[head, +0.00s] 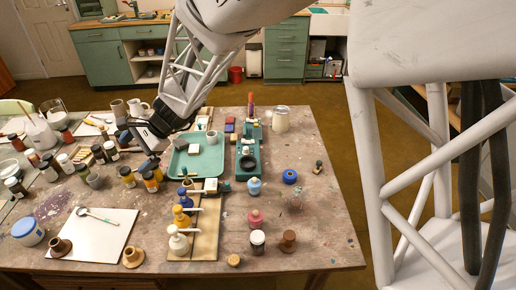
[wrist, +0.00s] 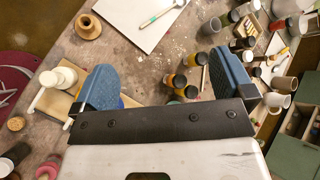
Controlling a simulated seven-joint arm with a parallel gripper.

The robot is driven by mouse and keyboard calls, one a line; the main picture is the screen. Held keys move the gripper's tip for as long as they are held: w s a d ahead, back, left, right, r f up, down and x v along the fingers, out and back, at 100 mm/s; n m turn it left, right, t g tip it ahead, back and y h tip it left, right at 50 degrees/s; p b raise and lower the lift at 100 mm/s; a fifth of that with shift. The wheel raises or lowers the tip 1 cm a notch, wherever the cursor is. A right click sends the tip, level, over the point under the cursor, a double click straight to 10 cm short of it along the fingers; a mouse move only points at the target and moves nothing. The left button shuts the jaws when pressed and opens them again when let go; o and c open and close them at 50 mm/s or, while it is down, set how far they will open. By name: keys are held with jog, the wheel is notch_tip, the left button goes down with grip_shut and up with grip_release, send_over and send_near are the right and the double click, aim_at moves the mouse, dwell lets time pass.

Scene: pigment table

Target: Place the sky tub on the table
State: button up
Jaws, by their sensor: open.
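A small light-blue tub (head: 254,186) stands on the paint-stained table (head: 325,225), just in front of the teal rack. It is the best match for the sky tub, though a larger white tub with a blue lid (head: 28,231) stands at the table's left front. My gripper (head: 150,150) is over the left-middle of the table, left of the teal tray and well away from the light-blue tub. In the wrist view my gripper (wrist: 160,82) has its two blue fingers wide apart, with nothing held. I cannot make out the light-blue tub there.
Amber jars (wrist: 178,81) lie below and between my fingers. The teal tray (head: 205,158) and teal rack (head: 247,150) hold small items. Pump bottles (head: 179,240) stand on a wooden board. A pink tub (head: 255,218) is near the light-blue one. The table's right front is mostly clear.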

jog(key=s+d+r+n+t+h, duration=0.1)
jog(key=d+r, duration=0.2)
jog(key=d, duration=0.5)
jog(key=s+d+r+n+h, duration=0.1)
jog(key=s+d+r, duration=0.15)
jog(key=d, duration=0.45)
jog(key=s+d+r+n+t+h, duration=0.1)
jog(key=s+d+h, duration=0.1)
jog(key=s+d, duration=0.4)
jog(key=s+d+r+n+t+h, duration=0.1)
jog(key=s+d, duration=0.6)
jog(key=d, duration=1)
jog(key=s+d+r+n+t+h, duration=0.1)
jog(key=s+d+n+t+h, duration=0.1)
jog(key=s+d, duration=0.4)
jog(key=d+n+h, duration=0.1)
jog(key=d+h, duration=0.1)
jog(key=d, duration=0.3)
jog(key=shift+s+d+h, duration=0.2)
jog(key=shift+h, duration=0.2)
